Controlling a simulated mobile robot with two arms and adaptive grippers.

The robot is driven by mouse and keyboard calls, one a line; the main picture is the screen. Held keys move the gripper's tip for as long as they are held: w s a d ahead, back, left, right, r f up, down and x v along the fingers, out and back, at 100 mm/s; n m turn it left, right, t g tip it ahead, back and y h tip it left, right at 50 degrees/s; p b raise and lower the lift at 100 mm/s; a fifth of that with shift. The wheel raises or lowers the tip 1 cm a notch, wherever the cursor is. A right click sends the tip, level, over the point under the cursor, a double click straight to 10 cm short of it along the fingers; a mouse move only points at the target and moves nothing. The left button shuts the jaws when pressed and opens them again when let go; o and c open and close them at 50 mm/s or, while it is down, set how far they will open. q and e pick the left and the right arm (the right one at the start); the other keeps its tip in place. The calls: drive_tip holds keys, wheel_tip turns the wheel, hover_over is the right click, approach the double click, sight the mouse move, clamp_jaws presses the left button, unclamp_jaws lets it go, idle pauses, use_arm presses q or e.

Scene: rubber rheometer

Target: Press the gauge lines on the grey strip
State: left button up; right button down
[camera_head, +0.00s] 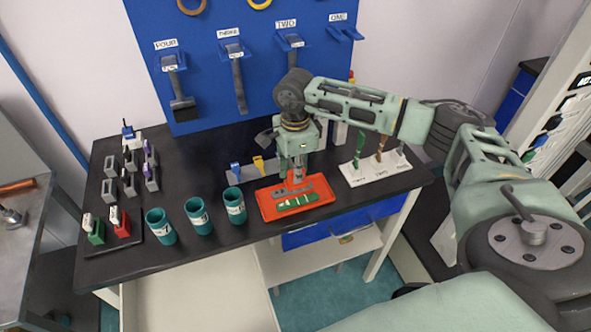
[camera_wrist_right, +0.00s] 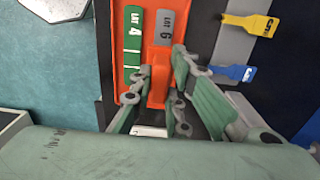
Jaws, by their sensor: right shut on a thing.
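The grey strip (camera_head: 291,191), labelled LAT 6 in the wrist view (camera_wrist_right: 166,28), lies in a red-orange tray (camera_head: 264,207). A green strip (camera_head: 297,202), labelled LAT 4, lies beside it and shows white cross lines in the wrist view (camera_wrist_right: 132,45). My right gripper (camera_head: 297,180) points down over the tray. In the wrist view its fingertips (camera_wrist_right: 159,82) are shut on an orange-red stamp (camera_wrist_right: 158,92). The stamp overlaps the lower part of the grey strip and hides it; I cannot tell whether they touch. My left gripper is not in view.
A grey rack behind the tray holds a blue stamp (camera_head: 236,169) and a yellow stamp (camera_head: 259,163). Several teal cups (camera_head: 199,216) stand left of the tray. A white stand (camera_head: 377,172) with hanging samples is to the right. A blue pegboard (camera_head: 215,60) rises behind.

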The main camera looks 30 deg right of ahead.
drive_tip(key=shift+s+f+b, duration=0.1)
drive_tip(key=shift+f+b, duration=0.3)
drive_tip(key=shift+f, duration=0.05)
idle(1.5)
drive_tip(key=shift+r, duration=0.15)
drive_tip(key=shift+r+p, duration=0.65)
drive_tip(key=shift+r, duration=0.3)
drive_tip(key=shift+r+p, duration=1.3)
drive_tip(key=shift+r, duration=1.2)
